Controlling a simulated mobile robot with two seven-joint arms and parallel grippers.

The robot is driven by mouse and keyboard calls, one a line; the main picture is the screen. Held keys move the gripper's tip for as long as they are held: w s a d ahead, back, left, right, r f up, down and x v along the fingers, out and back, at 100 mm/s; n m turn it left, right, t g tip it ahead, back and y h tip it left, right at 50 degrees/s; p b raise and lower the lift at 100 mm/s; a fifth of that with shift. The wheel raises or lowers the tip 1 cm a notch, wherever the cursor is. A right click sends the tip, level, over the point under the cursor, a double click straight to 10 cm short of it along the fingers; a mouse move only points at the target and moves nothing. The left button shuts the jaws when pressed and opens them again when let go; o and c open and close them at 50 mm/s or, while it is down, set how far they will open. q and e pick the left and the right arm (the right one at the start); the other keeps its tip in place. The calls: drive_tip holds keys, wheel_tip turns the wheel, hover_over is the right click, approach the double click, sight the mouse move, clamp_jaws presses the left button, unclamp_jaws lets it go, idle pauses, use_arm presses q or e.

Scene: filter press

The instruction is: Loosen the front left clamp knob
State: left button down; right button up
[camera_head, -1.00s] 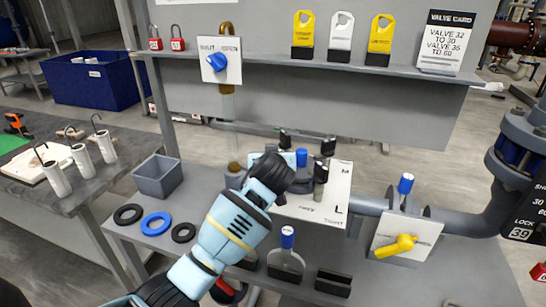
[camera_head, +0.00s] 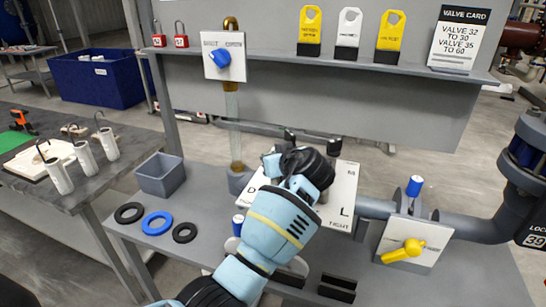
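The filter press has a white plate (camera_head: 345,190) marked "L" and "TIGHT" on the grey bench. Two black clamp knobs show at its back, a left one (camera_head: 290,135) and a right one (camera_head: 334,147). My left arm, light blue with a yellow band, comes up from the bottom left and covers the middle of the plate. Its black wrist end is over the front part of the press. The front left clamp knob is hidden behind this arm. The fingers of my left gripper are hidden too, so I cannot tell whether they touch a knob. My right gripper is out of view.
A yellow-handled valve (camera_head: 403,251) stands right of the press on a grey pipe. A grey bin (camera_head: 160,174) and black and blue rings (camera_head: 157,222) lie to the left. A shelf (camera_head: 300,68) with tags and a valve card (camera_head: 459,38) runs above.

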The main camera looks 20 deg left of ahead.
use_arm(q)
drive_tip(key=shift+r, duration=0.1)
drive_tip(key=c, duration=1.4)
unclamp_jaws()
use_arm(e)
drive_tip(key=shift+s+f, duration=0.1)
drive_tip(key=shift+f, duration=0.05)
use_arm(q)
drive_tip(key=shift+o, duration=0.2)
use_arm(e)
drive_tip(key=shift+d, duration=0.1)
